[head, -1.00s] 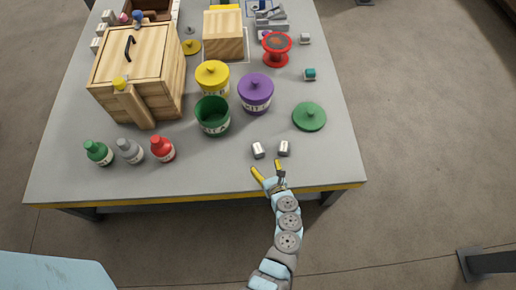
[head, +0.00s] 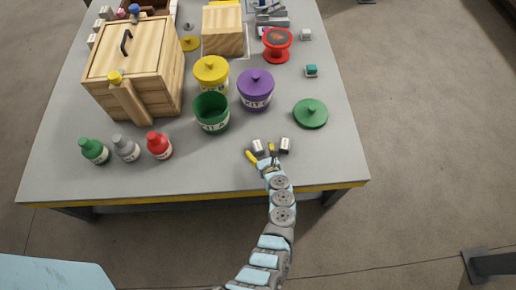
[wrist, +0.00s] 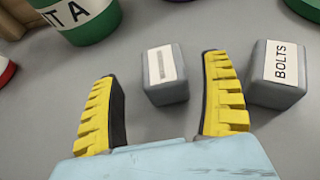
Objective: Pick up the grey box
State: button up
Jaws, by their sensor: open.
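Two small grey boxes stand near the table's front edge. The left grey box (head: 258,147) also shows in the wrist view (wrist: 165,75), with a pale label whose text I cannot read. It lies ahead of my gripper, between the lines of the two fingers and nearer the right one. The right grey box (head: 285,144) is labelled BOLTS in the wrist view (wrist: 277,75) and stands outside the right finger. My gripper (head: 263,153) is open and empty; its yellow fingers (wrist: 160,100) spread in the wrist view.
A green open tub (head: 211,114) marked A and a purple tub (head: 256,90) stand behind the boxes. A green lid (head: 310,114) lies to the right. Several bottles, including a red one (head: 159,145), stand at left. The table front left of my gripper is clear.

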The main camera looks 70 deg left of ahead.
aim_at(259, 148)
jog(key=b+x, duration=0.1)
jog(key=x, duration=0.1)
jog(key=shift+w+a+f+b, duration=0.15)
jog(key=shift+a+f+b, duration=0.1)
jog(key=shift+a+b, duration=0.05)
jog(key=shift+a, duration=0.6)
jog(key=shift+d+f, duration=0.1)
jog(key=c, duration=1.3)
